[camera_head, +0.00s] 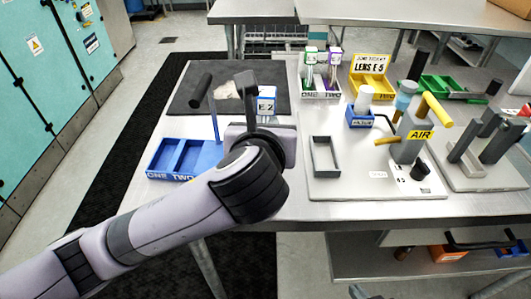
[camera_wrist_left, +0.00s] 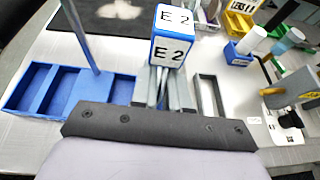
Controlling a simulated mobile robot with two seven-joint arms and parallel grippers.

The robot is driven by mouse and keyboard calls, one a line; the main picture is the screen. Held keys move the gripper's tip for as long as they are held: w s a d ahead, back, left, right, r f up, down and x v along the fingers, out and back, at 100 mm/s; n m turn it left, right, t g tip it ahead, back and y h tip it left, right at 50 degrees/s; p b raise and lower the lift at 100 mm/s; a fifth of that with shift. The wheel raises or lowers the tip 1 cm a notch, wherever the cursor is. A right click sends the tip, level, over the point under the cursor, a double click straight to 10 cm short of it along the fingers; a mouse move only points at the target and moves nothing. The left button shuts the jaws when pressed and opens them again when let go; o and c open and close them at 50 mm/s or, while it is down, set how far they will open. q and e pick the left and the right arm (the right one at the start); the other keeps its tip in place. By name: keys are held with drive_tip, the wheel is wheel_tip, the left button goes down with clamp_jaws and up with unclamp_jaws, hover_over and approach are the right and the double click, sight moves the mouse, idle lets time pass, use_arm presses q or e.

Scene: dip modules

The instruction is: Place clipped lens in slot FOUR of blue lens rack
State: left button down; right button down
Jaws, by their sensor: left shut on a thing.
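My left gripper (camera_wrist_left: 165,92) is shut on the clipped lens (camera_wrist_left: 170,40), a blue-and-white block marked E 2, held up above the table. The lens also shows in the head view (camera_head: 267,101), partly behind my gripper (camera_head: 250,112). The blue lens rack (camera_head: 150,176) lies left of the gripper, with ONE and TWO readable on its front. My arm hides its right part there. In the left wrist view the rack (camera_wrist_left: 52,68) shows several open compartments that look empty; the slot labels are not readable.
A thin blue post (camera_wrist_left: 78,32) rises at the rack's back edge, close to my gripper. A dark mat (camera_head: 185,92) lies behind. A grey open frame (camera_head: 325,157) stands right, with a blue holder (camera_head: 357,122) and an AIR fixture (camera_head: 418,134) beyond.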

use_arm(q)
drive_tip(key=shift+f+b, duration=0.35)
drive_tip(key=shift+f, duration=2.55)
drive_tip(key=shift+f, duration=0.1)
drive_tip(key=c, duration=1.1)
unclamp_jaws()
drive_tip(key=p+v, duration=0.1)
drive_tip(key=v, duration=1.1)
drive_tip(key=shift+s, duration=0.1)
